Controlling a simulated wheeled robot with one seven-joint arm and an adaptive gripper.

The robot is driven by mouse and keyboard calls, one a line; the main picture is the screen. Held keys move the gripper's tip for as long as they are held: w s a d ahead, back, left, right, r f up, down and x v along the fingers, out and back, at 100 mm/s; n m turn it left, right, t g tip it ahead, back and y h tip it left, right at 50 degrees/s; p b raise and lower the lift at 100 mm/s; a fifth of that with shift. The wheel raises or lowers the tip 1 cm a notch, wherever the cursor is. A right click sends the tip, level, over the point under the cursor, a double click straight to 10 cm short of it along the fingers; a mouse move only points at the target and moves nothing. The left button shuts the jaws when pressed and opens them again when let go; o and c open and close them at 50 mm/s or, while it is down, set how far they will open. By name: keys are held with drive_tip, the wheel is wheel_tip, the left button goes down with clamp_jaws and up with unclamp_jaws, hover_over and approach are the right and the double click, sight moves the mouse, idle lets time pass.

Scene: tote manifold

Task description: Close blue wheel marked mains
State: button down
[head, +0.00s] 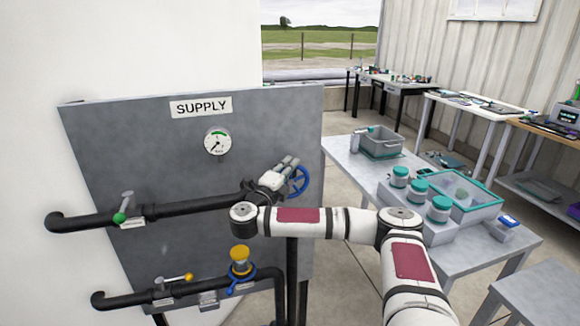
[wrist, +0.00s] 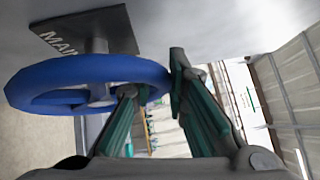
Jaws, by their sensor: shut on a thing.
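The blue wheel (head: 299,181) stands at the right end of the upper black pipe on the grey panel, partly hidden behind my gripper and wrist in the head view. The fingertips are partly hidden by the rim.
A table (head: 350,155) with jars and totes stands to the right.

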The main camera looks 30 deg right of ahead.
drive_tip(key=shift+w+r, duration=0.1)
drive_tip(key=c, duration=1.6)
unclamp_jaws()
